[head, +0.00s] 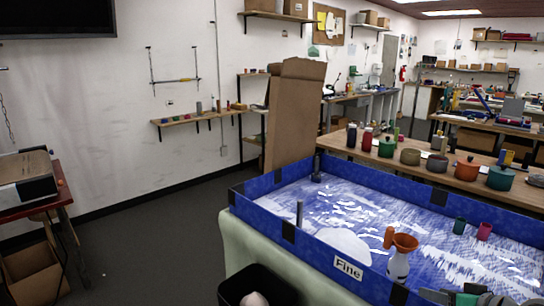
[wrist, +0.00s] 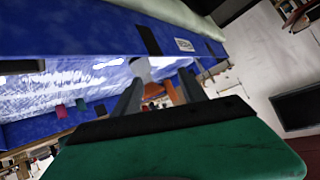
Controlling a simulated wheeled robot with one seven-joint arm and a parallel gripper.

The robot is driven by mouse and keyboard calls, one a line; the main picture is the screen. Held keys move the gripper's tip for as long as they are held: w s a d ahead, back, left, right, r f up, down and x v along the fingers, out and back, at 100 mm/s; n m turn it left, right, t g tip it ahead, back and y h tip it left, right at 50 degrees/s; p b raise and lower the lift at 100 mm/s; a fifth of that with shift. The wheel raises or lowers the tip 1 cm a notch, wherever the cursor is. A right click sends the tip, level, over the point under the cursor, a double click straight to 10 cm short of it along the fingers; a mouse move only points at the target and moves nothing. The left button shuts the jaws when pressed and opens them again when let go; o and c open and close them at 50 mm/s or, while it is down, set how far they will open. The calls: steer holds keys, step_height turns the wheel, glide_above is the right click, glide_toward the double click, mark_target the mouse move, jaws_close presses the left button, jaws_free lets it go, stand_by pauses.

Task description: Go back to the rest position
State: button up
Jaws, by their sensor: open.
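My gripper (head: 462,293) shows at the bottom right edge of the head view, only partly in frame. In the wrist view its two dark fingers (wrist: 160,92) stand apart, with nothing seen gripped between them. Beyond the fingers are a white bottle (wrist: 142,70) and an orange funnel (wrist: 172,90). In the head view the white bottle (head: 398,266) stands upright inside the blue-walled bin (head: 270,224), with the orange funnel (head: 405,242) at its top. The gripper appears apart from them, at the bin's near right side.
A green cup (head: 459,225) and a magenta cup (head: 484,231) stand in the bin. Grey posts (head: 299,213) rise from it. A wooden bench (head: 450,175) with several pots lies behind. A black container (head: 255,287) is in front.

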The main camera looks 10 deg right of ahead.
steer(key=s+a+f+m+g, duration=0.2)
steer(key=s+f+m+g, duration=0.2)
steer(key=s+f, duration=0.35)
steer(key=s+a+f+m+g, duration=0.35)
steer(key=s+f, duration=0.25)
steer(key=s, duration=0.3)
steer(key=w+a+r+n, duration=0.2)
steer(key=a+r+n, duration=0.1)
steer(key=a, duration=0.5)
steer(key=w+a+r+n+h+p, duration=0.1)
steer(key=w+a+r+n, duration=0.2)
steer(key=a, duration=0.6)
steer(key=w+a+r+n+p, duration=0.1)
steer(key=w+a+r+n, duration=0.1)
steer(key=a+r, duration=0.5)
steer(key=shift+w+a+n+h, duration=0.15)
steer(key=shift+a+n+h, duration=0.25)
steer(key=shift+a+n, duration=0.45)
